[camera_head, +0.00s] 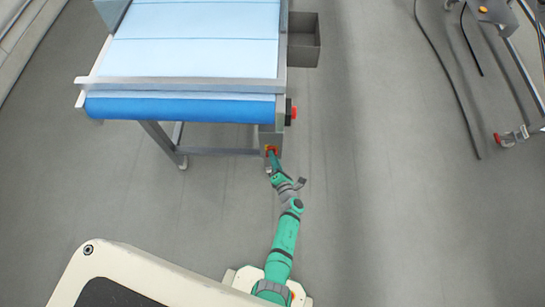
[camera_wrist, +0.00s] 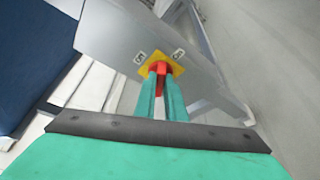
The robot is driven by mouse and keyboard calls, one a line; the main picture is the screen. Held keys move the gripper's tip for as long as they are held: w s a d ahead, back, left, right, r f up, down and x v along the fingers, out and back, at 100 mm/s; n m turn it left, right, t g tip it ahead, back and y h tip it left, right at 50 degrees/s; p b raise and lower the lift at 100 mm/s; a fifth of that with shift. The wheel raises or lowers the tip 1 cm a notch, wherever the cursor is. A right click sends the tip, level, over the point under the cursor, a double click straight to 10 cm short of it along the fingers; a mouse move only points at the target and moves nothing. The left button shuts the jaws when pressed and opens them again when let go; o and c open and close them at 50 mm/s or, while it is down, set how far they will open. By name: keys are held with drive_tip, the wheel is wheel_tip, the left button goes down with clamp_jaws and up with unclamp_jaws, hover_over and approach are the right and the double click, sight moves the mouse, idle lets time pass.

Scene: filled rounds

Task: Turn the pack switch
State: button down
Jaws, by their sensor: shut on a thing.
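The pack switch (camera_wrist: 161,67) has a red handle on a yellow square plate, set on a grey metal panel (camera_wrist: 112,35) in the wrist view. Small labels sit on either side of the handle; I cannot read them surely. My gripper (camera_wrist: 161,84) has its two green fingers shut on the red handle, and they hide its lower part. In the head view my gripper (camera_head: 271,158) reaches the end of the conveyor frame, where a bit of the red switch (camera_head: 271,149) shows.
A conveyor (camera_head: 190,50) with a blue belt stands ahead. A red button (camera_head: 294,112) is on its right side, below a grey open box (camera_head: 304,40). Cables (camera_head: 440,65) and a metal frame (camera_head: 525,75) are at right. The floor between is clear.

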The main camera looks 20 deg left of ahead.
drive_tip(key=shift+w, duration=0.15)
drive_tip(key=c, duration=1.8)
unclamp_jaws()
drive_tip(key=shift+a, duration=0.1)
drive_tip(key=v, duration=1)
drive_tip(key=shift+s+d+r, duration=0.1)
drive_tip(key=shift+s+d, duration=0.15)
drive_tip(key=shift+s, duration=0.05)
